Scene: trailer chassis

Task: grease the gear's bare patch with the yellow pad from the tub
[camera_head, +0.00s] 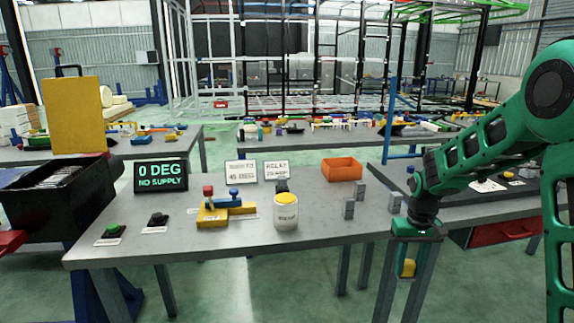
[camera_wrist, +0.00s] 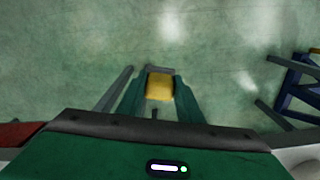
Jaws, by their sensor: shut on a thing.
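A small yellow pad (camera_wrist: 159,86) sits between the two fingers of my gripper (camera_wrist: 158,98) in the wrist view. In the head view my gripper (camera_head: 408,262) points down near the table's front right edge, with the yellow pad (camera_head: 408,268) low between its fingers. My gripper is shut on the pad, over the green floor. A white tub (camera_head: 286,215) with a yellow top stands upright on the grey table, left of my gripper and apart from it. I cannot make out the gear or its bare patch in either view.
The grey table (camera_head: 240,243) also holds a dark "0 DEG NO SUPPLY" display (camera_head: 160,175), a yellow fixture (camera_head: 213,216) with red and blue knobs, a green button (camera_head: 113,229), an orange bin (camera_head: 342,169) and small grey blocks (camera_head: 349,208). A red drawer (camera_head: 500,232) lies right of my gripper.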

